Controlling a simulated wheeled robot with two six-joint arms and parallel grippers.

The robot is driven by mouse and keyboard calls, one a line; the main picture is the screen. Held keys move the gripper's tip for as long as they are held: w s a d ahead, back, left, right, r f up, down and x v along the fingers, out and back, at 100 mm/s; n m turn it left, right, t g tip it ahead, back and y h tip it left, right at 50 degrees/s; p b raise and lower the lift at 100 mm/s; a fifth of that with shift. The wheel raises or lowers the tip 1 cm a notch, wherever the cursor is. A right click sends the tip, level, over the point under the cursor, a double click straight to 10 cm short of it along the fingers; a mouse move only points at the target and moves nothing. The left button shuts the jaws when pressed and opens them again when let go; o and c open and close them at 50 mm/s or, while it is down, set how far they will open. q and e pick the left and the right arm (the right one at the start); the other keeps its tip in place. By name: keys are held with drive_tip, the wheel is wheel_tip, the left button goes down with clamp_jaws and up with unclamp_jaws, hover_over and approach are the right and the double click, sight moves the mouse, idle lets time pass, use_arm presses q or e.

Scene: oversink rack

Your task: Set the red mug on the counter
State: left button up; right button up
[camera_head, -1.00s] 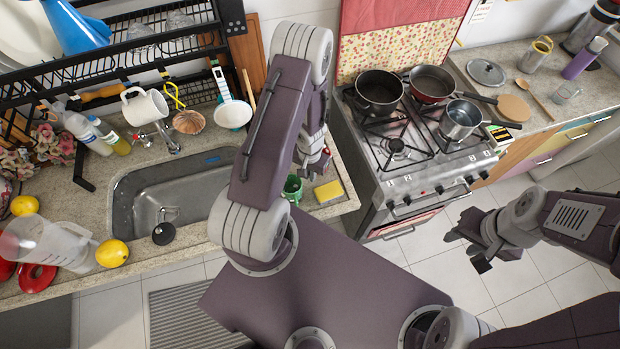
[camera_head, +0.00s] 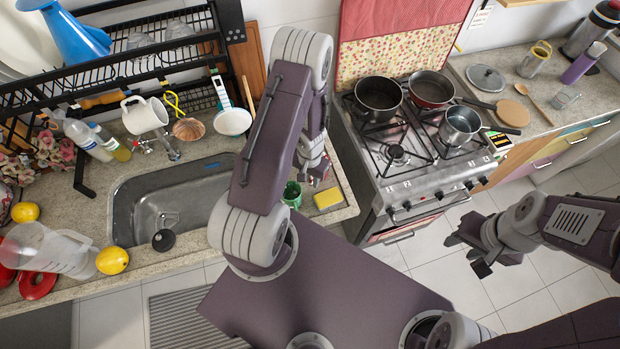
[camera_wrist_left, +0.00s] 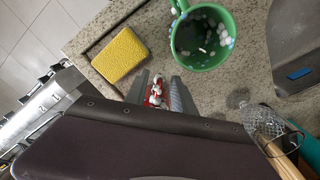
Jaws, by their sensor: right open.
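I cannot make out a clear red mug in any view. A small red-and-white thing (camera_wrist_left: 155,92) shows between the fingers of my left gripper (camera_wrist_left: 160,80) in the left wrist view; I cannot tell what it is. The left fingers stand apart, over the counter (camera_wrist_left: 255,60). In the head view the left gripper (camera_head: 318,172) is partly hidden by its own arm, near a green mug (camera_head: 291,193). The green mug also shows in the wrist view (camera_wrist_left: 202,62), upright with dots inside. My right gripper (camera_head: 472,250) is open and empty above the floor.
A yellow sponge (camera_head: 328,199) lies near the counter's edge. The sink (camera_head: 185,196) is left of my left arm. A white mug (camera_head: 144,115) hangs tilted by the dish rack (camera_head: 150,62). The stove (camera_head: 420,165) with pans stands right. Red things (camera_head: 38,286) lie beside a clear jug (camera_head: 45,250).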

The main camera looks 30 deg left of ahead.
use_arm(q)
wheel_tip(320, 180, up, 10)
drive_tip(key=p, duration=0.8)
